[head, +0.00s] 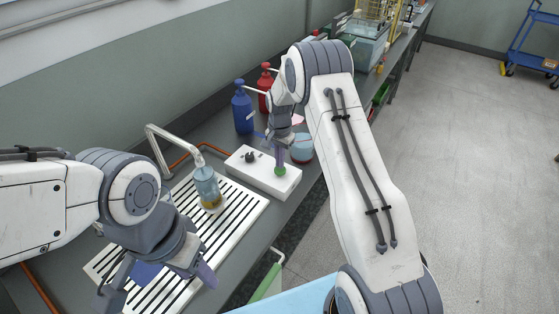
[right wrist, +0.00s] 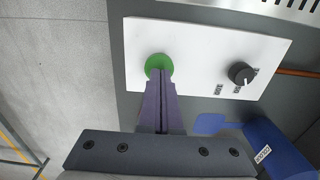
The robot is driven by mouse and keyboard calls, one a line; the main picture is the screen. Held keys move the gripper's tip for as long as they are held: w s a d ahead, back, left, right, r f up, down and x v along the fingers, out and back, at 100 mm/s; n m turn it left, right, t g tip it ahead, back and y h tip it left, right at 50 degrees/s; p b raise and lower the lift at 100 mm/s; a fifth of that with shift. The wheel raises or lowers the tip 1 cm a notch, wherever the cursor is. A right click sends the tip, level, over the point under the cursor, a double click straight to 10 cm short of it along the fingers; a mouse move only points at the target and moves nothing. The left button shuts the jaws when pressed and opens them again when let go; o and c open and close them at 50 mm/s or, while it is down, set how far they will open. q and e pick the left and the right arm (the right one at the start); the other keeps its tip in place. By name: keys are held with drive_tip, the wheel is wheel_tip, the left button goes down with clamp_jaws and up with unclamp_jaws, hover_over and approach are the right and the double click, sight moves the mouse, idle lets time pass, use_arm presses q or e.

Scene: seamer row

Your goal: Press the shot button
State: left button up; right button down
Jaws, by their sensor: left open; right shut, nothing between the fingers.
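A white control box (head: 250,176) stands on the counter behind the striped tray. A round green button (head: 280,172) is on its top, at the right end in the head view; it also shows in the right wrist view (right wrist: 157,62). A black knob (right wrist: 242,73) with small labels sits on the same face. My right gripper (right wrist: 159,76) is shut and empty, with its fingertips at the button and covering part of it. I cannot tell whether they touch or press it. My left gripper (head: 160,287) is open and empty above the near end of the tray.
A glass jar (head: 206,188) stands on the striped drip tray (head: 240,208) under a bent metal spout (head: 168,130). A blue pump bottle (head: 242,112) and a red one (head: 265,100) stand behind the box. A round blue container (head: 301,149) is close beside my right gripper.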

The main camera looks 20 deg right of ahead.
use_arm(q)
drive_tip(key=shift+f+b, duration=0.65)
drive_tip(key=shift+b, duration=0.6)
use_arm(e)
wheel_tip(320, 180, up, 12)
drive_tip(key=shift+f, duration=0.15)
drive_tip(key=s+a+r+n, duration=0.4)
drive_tip(key=s+a, duration=0.4)
drive_tip(key=s+a+r+n, duration=0.3)
drive_tip(key=s+a+n, duration=0.1)
drive_tip(key=s+a, duration=0.35)
drive_tip(key=s+a+n+y, duration=0.1)
drive_tip(key=s+n, duration=0.8)
drive_tip(key=s, duration=1.2)
drive_tip(key=shift+s+a+f+n, duration=0.3)
drive_tip(key=shift+s+a+n, duration=0.1)
drive_tip(key=shift+a, duration=0.35)
